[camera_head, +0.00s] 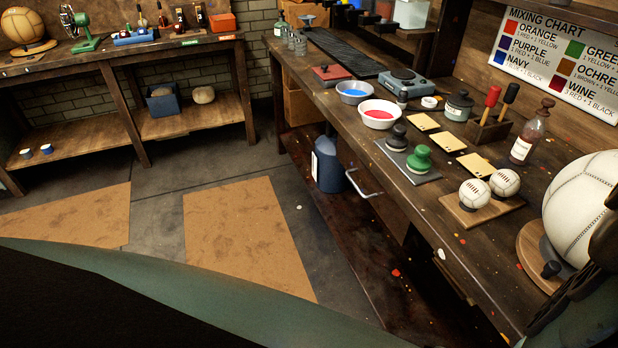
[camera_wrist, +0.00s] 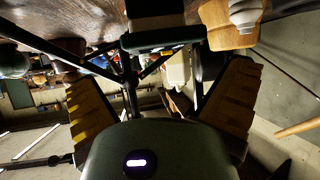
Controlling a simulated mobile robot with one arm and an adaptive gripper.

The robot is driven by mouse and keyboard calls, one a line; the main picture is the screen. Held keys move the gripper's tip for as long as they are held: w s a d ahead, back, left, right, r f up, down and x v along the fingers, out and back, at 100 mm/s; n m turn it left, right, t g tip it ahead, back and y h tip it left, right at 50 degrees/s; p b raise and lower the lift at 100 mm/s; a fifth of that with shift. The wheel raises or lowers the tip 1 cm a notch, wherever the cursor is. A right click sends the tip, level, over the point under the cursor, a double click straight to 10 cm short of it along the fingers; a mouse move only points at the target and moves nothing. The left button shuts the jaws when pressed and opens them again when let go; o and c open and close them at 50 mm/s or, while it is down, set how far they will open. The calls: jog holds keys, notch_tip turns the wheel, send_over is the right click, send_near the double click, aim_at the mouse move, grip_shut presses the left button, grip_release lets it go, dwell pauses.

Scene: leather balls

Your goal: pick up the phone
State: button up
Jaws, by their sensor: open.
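I cannot make out a phone in either view. My gripper (camera_wrist: 162,90) shows in the wrist view with its two ridged, yellowish-brown fingers spread wide apart. It is open, and I see nothing held between the fingers. The space between them shows a dark, cluttered background with a pale container-like shape. In the head view the gripper's fingers do not show clearly; a dark part at the lower right edge covers some of the bench end.
The long workbench (camera_head: 440,190) carries bowls of blue (camera_head: 354,92) and red (camera_head: 379,113) paint, a scale (camera_head: 404,82), a bottle (camera_head: 528,138), small white balls and a large white ball (camera_head: 585,205). A second bench (camera_head: 110,62) stands at the back left. Floor between is open, with brown mats (camera_head: 245,235).

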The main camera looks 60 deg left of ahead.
jog(key=shift+d+f, duration=0.25)
jog(key=shift+d, duration=0.25)
jog(key=shift+s+d+p, duration=0.15)
jog(key=shift+d+p, duration=0.35)
jog(key=shift+d, duration=0.1)
jog(key=p+x, duration=0.1)
jog(key=x, duration=0.2)
jog(key=shift+r, duration=0.1)
jog(key=shift+d+f, duration=0.35)
jog(key=shift+d, duration=0.15)
jog(key=c, duration=1.2)
jog(key=shift+r, duration=0.15)
